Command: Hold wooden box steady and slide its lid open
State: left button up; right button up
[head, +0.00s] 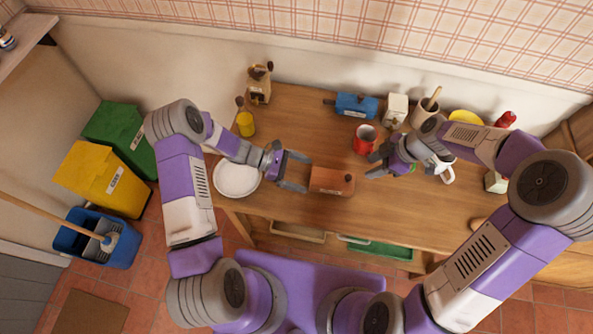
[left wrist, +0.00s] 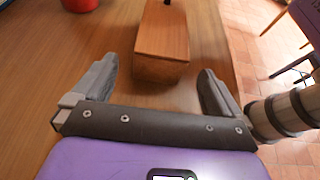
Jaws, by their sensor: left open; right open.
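The wooden box (head: 331,181) lies on the table near its front edge, a small reddish-brown block with a dark knob near its right end. In the left wrist view the box (left wrist: 162,38) lies straight ahead, its near end at the mouth of the jaws. My right gripper (head: 370,164) is open and empty, above the table to the right of the box and near the red mug.
A red mug (head: 365,139) stands behind the box. A white plate (head: 237,180) lies left of my left gripper. A blue object (head: 356,104), a utensil pot (head: 425,113) and a white mug (head: 446,174) stand further back or right. The table front right of the box is clear.

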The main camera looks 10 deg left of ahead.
aim_at(318, 179)
pick_arm(q)
jog(key=x, duration=0.6)
jog(key=shift+f, duration=0.1)
jog(key=c, duration=1.2)
jog(key=shift+o, duration=0.2)
